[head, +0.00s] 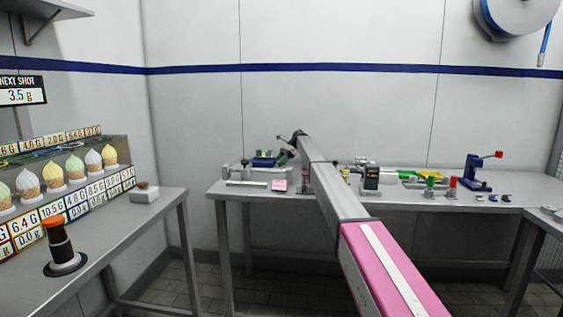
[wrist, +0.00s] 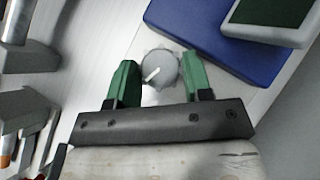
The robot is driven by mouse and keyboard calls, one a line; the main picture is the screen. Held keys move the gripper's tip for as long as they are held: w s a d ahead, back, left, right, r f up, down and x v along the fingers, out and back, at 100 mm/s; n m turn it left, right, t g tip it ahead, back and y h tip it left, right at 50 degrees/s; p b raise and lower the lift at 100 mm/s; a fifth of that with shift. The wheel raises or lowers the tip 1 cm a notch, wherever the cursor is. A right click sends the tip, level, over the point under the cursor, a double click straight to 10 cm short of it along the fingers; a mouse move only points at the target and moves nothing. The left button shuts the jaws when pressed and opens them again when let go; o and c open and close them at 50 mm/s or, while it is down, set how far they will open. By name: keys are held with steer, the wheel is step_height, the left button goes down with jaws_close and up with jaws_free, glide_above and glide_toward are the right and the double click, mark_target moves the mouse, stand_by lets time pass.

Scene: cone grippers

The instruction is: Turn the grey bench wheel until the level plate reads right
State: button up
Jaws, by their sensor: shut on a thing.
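The grey wheel (wrist: 161,70) shows in the wrist view as a round, scalloped knob with a white pointer line slanting across its face. My gripper (wrist: 160,64) has its two green fingers on either side of the wheel and is shut on it. A blue block (wrist: 217,42) with a pale-framed dark green panel (wrist: 275,15) lies just beyond the wheel to the upper right; I cannot tell whether this is the level plate, and no reading is legible. In the head view my gripper (head: 290,148) is small at the back bench, and the wheel cannot be made out there.
The back bench (head: 420,200) carries a pink pad (head: 279,185), a dark box (head: 371,178), green and red pieces and a blue press (head: 477,172).

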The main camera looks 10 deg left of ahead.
steer(key=o, duration=0.9)
